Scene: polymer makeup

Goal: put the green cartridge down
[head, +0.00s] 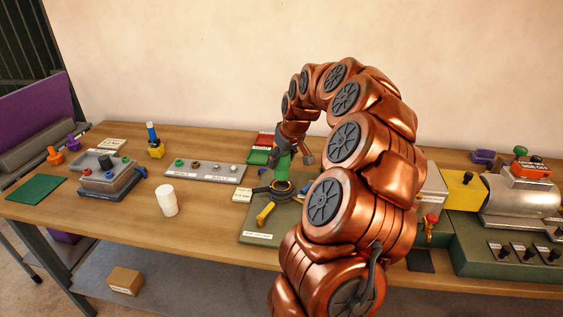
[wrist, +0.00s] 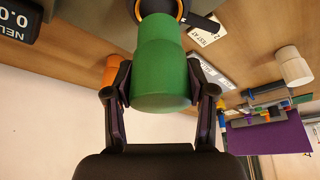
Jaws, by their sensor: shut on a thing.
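The green cartridge (head: 283,168) is upright in my gripper (head: 283,154), low over a black holder with an orange ring (head: 281,187). In the wrist view the cartridge (wrist: 160,65) fills the middle, between the two dark fingers of my gripper (wrist: 163,88). Its far end lies in front of the ring (wrist: 184,8), which is partly hidden behind it. I cannot tell whether the cartridge touches the holder or is just above it.
A yellow-handled part (head: 265,214) lies at the front of the holder's grey-green base plate (head: 262,230). A white cylinder (head: 167,200) and a grey strip with several small rings (head: 205,172) are to the left. Machinery (head: 520,195) stands right.

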